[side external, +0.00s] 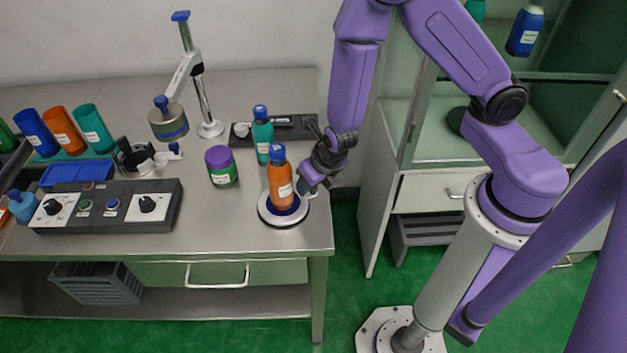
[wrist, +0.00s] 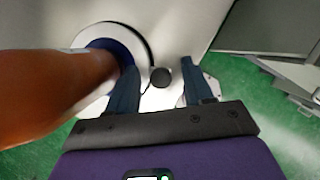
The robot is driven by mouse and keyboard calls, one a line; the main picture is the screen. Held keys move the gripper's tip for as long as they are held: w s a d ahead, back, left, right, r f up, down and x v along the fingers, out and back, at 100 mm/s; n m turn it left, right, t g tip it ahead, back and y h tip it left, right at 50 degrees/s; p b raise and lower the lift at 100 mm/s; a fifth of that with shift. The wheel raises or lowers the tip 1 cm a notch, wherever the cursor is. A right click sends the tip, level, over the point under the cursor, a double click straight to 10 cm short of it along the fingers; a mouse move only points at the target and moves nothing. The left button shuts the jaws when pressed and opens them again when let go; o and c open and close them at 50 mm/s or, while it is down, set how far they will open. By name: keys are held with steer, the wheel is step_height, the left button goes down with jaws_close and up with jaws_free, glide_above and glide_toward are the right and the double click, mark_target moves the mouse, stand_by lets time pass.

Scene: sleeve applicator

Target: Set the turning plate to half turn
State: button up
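The turning plate (side external: 272,216) is a round white disc with a dark rim and blue centre, near the right end of the bench. An orange bottle (side external: 281,187) with a blue cap stands on it. In the wrist view the plate (wrist: 92,38) is at upper left, partly covered by the blurred orange bottle (wrist: 45,95). A small black knob (wrist: 161,77) sits beside the plate's rim. My gripper (side external: 308,187) is low at the plate's right side. Its fingers (wrist: 156,82) are open, one on each side of the knob, with visible gaps. The plate's angle marks are not readable.
A teal bottle (side external: 262,137) and a purple-lidded jar (side external: 221,167) stand close behind and left of the plate. The bench's right edge is close to the plate.

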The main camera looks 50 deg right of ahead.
steer(key=shift+s+r, duration=0.1)
steer(key=v, duration=1.7)
stand_by(0.5)
steer(key=shift+r, duration=0.15)
steer(key=s+d+r+m+g, duration=0.2)
steer(key=s+m, duration=0.4)
steer(key=m, duration=0.4)
steer(key=s+d+r+m+g+y, duration=0.1)
steer(key=s+d+m, duration=0.4)
steer(key=m, duration=0.6)
steer(key=s+r+g, duration=0.1)
steer(key=s+r, duration=0.1)
steer(key=shift+s+m, duration=0.3)
steer(key=shift+d, duration=0.1)
stand_by(1.9)
